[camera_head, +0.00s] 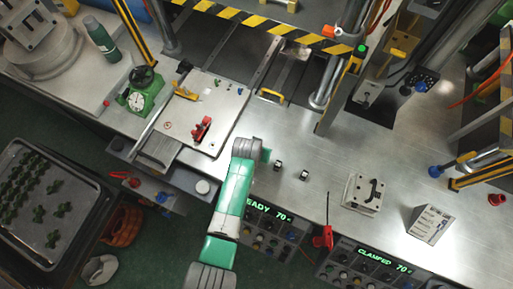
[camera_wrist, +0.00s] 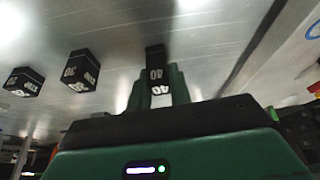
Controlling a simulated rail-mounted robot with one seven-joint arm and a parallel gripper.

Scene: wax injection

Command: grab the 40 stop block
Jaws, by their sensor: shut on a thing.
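The 40 stop block (camera_wrist: 155,60) is a small black block with white "40" marks. In the wrist view it sits between the two green fingers of my gripper (camera_wrist: 157,82), which is shut on it. In the head view my gripper (camera_head: 266,157) is low over the metal bench, and the arm hides the 40 block. I cannot tell whether the block still touches the bench.
A black block marked 30 (camera_wrist: 80,72) and another black block (camera_wrist: 23,81) stand beside it; two blocks show in the head view (camera_head: 278,165). A white plate (camera_head: 225,115) with a red clamp (camera_head: 201,129) lies left. A metal fixture (camera_head: 362,193) stands right.

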